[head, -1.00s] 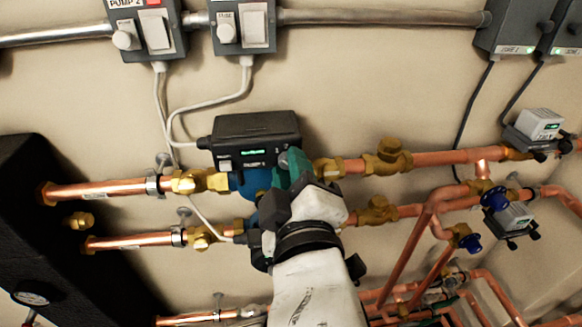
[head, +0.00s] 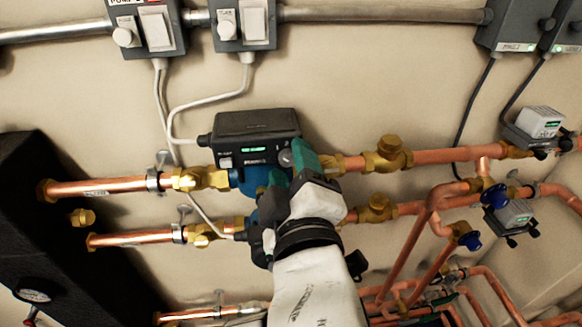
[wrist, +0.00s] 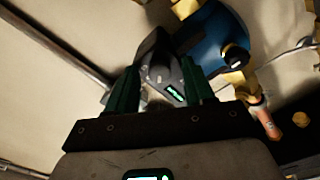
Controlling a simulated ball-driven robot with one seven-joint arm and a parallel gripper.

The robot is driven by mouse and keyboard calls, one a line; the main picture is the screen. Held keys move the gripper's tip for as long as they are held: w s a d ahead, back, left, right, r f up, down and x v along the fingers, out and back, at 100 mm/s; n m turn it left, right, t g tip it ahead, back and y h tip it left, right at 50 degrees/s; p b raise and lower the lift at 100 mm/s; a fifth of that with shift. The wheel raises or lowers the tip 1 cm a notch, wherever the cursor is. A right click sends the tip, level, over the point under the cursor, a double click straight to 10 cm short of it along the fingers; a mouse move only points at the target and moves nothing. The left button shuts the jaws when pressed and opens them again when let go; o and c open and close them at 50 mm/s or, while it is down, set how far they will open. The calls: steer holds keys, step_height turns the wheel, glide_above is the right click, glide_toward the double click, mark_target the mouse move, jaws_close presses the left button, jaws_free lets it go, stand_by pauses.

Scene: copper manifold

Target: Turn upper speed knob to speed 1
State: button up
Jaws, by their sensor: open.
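The upper pump is a blue body with a black control box (head: 258,128) on top, lit by a small green display. Its grey round speed knob (head: 285,158) sits at the right end of the box's front face. My gripper (head: 291,167) is open, with one green finger to the right of the knob and the other below it. In the wrist view the box lies between and beyond the two green fingers of my gripper (wrist: 160,88). Whether a finger touches the knob, and which speed it points to, I cannot tell. The lower pump is mostly hidden behind my gripper.
Copper pipes (head: 445,156) with brass valves run left and right of the pumps. Grey switch boxes (head: 242,24) hang above, with cables down to the pump. A black block (head: 40,180) stands at the left. Bare wall shows above the pump.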

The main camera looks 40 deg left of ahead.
steer(key=b+v, duration=0.1)
steer(key=v, duration=0.9)
steer(key=shift+s+d+b, duration=0.25)
steer(key=shift+s+b, duration=0.05)
steer(key=shift+b, duration=0.1)
steer(key=w+d+f+m+g+h, duration=0.1)
steer(key=w+d+f+m+h, duration=0.2)
steer(key=d+f, duration=0.45)
steer(key=w+d+f+m+g+h, duration=0.1)
steer(key=w+d+f+m+h, duration=0.1)
steer(key=d+f+m+h, duration=0.35)
steer(key=w+d+f+m+g+h, duration=0.1)
steer(key=w+d+f+m+h, duration=0.15)
steer(key=d+f, duration=0.65)
steer(key=s+d+f+m+g+h, duration=0.3)
steer(key=s+d+f+m+g, duration=0.4)
steer(key=s+d+f, duration=1.1)
steer(key=d+m, duration=0.2)
steer(key=m, duration=0.1)
steer(key=shift+d+f+m+g, duration=0.25)
steer(key=shift+d+m+g, duration=0.05)
steer(key=shift+d+m, duration=0.1)
